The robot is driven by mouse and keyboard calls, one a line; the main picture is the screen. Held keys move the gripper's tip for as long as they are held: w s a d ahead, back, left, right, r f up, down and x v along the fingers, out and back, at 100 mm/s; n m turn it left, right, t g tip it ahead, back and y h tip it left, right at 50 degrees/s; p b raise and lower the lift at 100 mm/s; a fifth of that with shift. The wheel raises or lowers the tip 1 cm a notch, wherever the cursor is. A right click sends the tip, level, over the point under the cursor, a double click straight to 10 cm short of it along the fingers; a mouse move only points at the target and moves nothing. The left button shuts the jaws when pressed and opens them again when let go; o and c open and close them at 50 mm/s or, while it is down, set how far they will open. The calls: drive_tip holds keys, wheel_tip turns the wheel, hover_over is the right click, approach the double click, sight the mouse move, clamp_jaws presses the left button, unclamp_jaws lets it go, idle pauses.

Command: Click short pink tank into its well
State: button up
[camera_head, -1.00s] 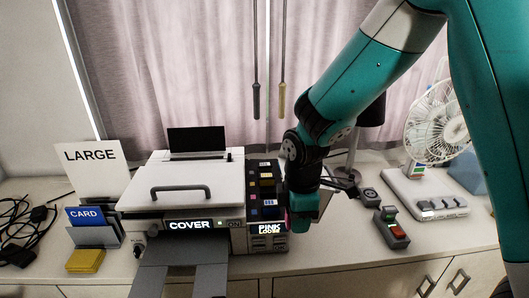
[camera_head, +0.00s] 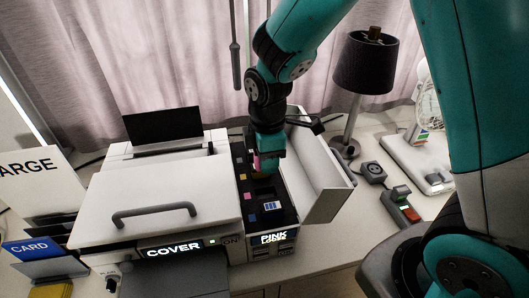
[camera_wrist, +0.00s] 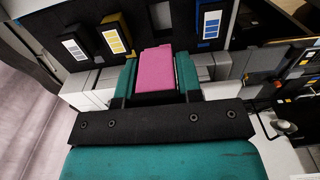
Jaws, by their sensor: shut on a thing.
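My gripper (camera_head: 268,166) is over the open tank bay (camera_head: 285,217) on the right side of the printer. In the wrist view, my gripper (camera_wrist: 156,78) has its two teal fingers shut on the pink tank (camera_wrist: 156,66), one on each side. A sliver of the pink tank (camera_head: 256,162) shows beside the fingers in the head view. A black tank (camera_wrist: 75,46), a yellow tank (camera_wrist: 116,38) and a blue tank (camera_wrist: 210,25) show ahead of it in the wrist view. The bay's display (camera_head: 273,238) reads PINK LOOSE. The pink tank's underside is hidden.
A raised white panel (camera_head: 318,170) stands along the bay's right side, close to my gripper. The printer's lid (camera_head: 160,190) with its handle is on the left. A lamp (camera_head: 365,65) and a small device with a red light (camera_head: 401,207) stand to the right.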

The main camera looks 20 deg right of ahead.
sight(267, 187)
drive_tip(key=shift+f+b, duration=2.8)
drive_tip(key=shift+f, duration=1.05)
drive_tip(key=shift+f+b, duration=0.3)
drive_tip(key=shift+f, duration=0.5)
idle(0.5)
drive_tip(key=o, duration=1)
wheel_tip(267, 187, up, 18)
drive_tip(key=b, duration=0.3)
drive_tip(key=shift+f, duration=0.25)
drive_tip(key=shift+s+f, duration=0.1)
